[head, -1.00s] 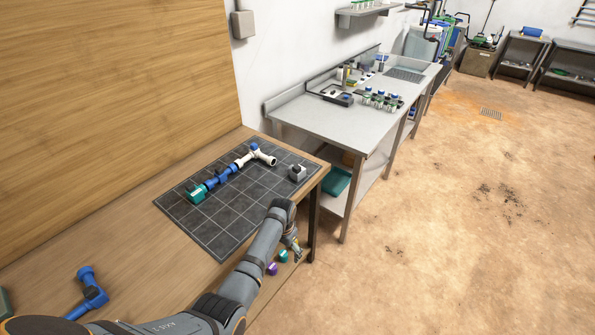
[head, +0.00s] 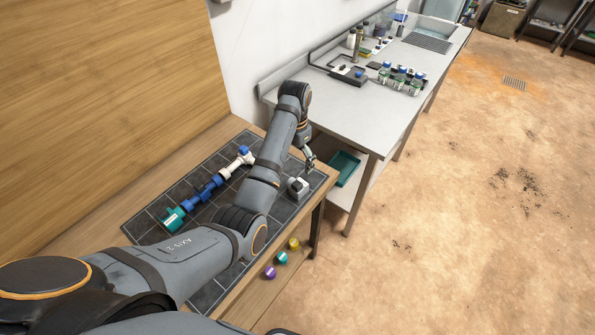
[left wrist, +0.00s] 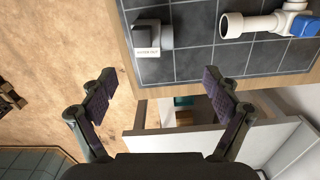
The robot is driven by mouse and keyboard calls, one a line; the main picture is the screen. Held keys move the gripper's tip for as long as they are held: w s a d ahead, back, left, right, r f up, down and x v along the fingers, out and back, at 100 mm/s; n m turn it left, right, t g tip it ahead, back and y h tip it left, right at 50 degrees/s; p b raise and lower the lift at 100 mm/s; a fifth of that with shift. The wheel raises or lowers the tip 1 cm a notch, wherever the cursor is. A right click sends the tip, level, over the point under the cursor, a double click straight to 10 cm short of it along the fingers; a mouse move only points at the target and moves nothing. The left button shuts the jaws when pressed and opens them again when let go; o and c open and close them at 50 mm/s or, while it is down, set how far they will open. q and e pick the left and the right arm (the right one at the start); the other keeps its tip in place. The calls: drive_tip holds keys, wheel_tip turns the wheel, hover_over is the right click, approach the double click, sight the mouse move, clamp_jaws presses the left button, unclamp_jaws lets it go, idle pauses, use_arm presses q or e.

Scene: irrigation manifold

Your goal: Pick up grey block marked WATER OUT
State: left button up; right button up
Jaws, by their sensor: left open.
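The grey block marked WATER OUT (head: 297,188) sits on the dark tiled mat (head: 140,226) near the table's right edge. In the left wrist view the block (left wrist: 150,36) shows a white label and a darker part on its side. My left gripper (head: 311,165) is just above and beyond the block in the head view. In the left wrist view the left gripper (left wrist: 162,90) is open and empty, its fingers apart, with the block ahead of the fingertips. My right gripper is not in view.
A pipe assembly with blue, white and teal parts (head: 205,188) lies on the mat, partly behind my arm. Purple, teal and yellow round pieces (head: 282,257) show at the table's front. A steel bench (head: 345,120) with bottles (head: 400,78) stands beyond a gap.

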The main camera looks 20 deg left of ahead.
sight(296, 182)
use_arm(q)
drive_tip(key=shift+s+d+f+p, duration=0.2)
drive_tip(key=shift+s+f+p, duration=0.05)
drive_tip(key=shift+s+f, duration=0.3)
drive_tip(key=shift+s+d+f+p, duration=0.15)
drive_tip(key=shift+s+f+p, duration=0.05)
drive_tip(key=shift+s+f, duration=0.35)
drive_tip(key=shift+w+a+f, duration=0.1)
drive_tip(key=shift+w+f, duration=0.1)
drive_tip(key=shift+f, duration=0.35)
drive_tip(key=shift+w+a+f, duration=0.1)
drive_tip(key=shift+w+f, duration=0.05)
drive_tip(key=shift+f, duration=0.4)
drive_tip(key=shift+d+f+p, duration=0.15)
drive_tip(key=shift+f+p, duration=0.5)
drive_tip(key=shift+f, duration=0.2)
wheel_tip(296, 182, down, 3)
drive_tip(key=shift+d+r, duration=0.1)
drive_tip(key=shift+f, duration=0.45)
drive_tip(key=c, duration=0.8)
drive_tip(key=shift+r, duration=0.1)
drive_tip(key=c, duration=0.9)
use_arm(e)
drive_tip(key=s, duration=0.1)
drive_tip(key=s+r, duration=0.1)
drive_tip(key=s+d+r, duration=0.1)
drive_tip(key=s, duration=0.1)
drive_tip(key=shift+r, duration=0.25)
